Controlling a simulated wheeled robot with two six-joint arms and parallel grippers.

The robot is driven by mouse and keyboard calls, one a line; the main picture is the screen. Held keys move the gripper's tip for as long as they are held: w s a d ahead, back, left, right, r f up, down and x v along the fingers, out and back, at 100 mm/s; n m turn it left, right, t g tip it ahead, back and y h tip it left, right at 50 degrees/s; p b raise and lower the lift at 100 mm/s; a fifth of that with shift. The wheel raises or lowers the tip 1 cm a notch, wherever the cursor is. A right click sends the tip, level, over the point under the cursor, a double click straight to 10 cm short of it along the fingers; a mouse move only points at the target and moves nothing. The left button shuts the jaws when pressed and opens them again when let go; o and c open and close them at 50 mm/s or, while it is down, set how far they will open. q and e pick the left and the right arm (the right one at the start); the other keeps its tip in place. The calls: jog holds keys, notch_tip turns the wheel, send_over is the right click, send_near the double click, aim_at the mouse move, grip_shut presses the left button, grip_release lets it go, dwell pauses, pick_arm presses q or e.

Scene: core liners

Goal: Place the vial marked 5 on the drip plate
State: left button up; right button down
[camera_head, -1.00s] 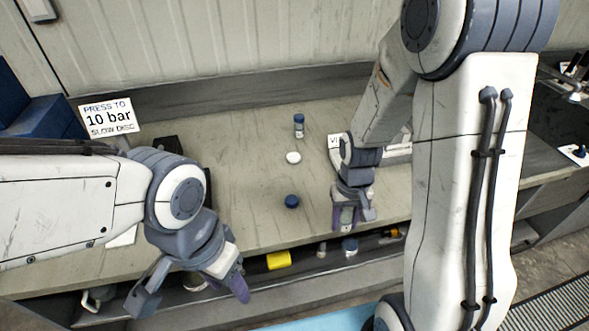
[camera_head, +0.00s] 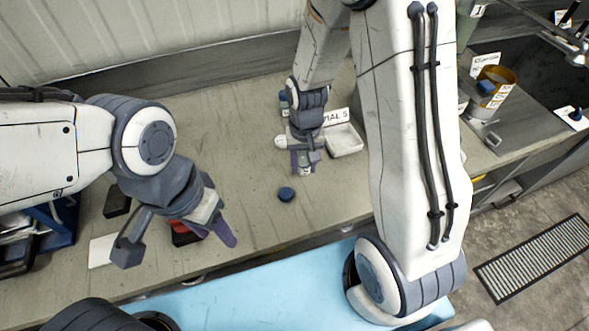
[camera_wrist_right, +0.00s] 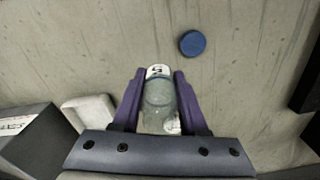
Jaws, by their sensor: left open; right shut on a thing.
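My right gripper (camera_head: 303,165) is above the bench and shut on a clear glass vial (camera_wrist_right: 158,100). In the right wrist view the vial's white end bears a 5, and the purple fingers (camera_wrist_right: 158,102) are on both sides of it. A shallow white tray (camera_head: 345,141) lies just right of this gripper, beside a sign reading VIAL 5 (camera_head: 338,117); it may be the drip plate, but I cannot be sure. My left gripper (camera_head: 176,240) is open over the bench's front left, with no object held.
A blue cap (camera_head: 286,194) lies on the bench in front of my right gripper. A blue-capped vial (camera_head: 284,100) stands behind it, partly hidden. A white disc (camera_head: 281,142) is left of it. An amber container (camera_head: 495,83) stands right.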

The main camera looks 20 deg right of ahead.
aim_at(295, 181)
jog(key=shift+w+a+f, duration=0.85)
jog(key=shift+w+f, duration=0.05)
jog(key=shift+f+p, duration=0.65)
jog(key=shift+f, duration=1.25)
jog(key=shift+f, duration=0.1)
jog(key=c, duration=0.9)
grip_release()
jog(key=shift+f, duration=0.15)
jog(key=o, duration=0.5)
jog(key=shift+c, duration=0.2)
jog(key=shift+r, duration=0.2)
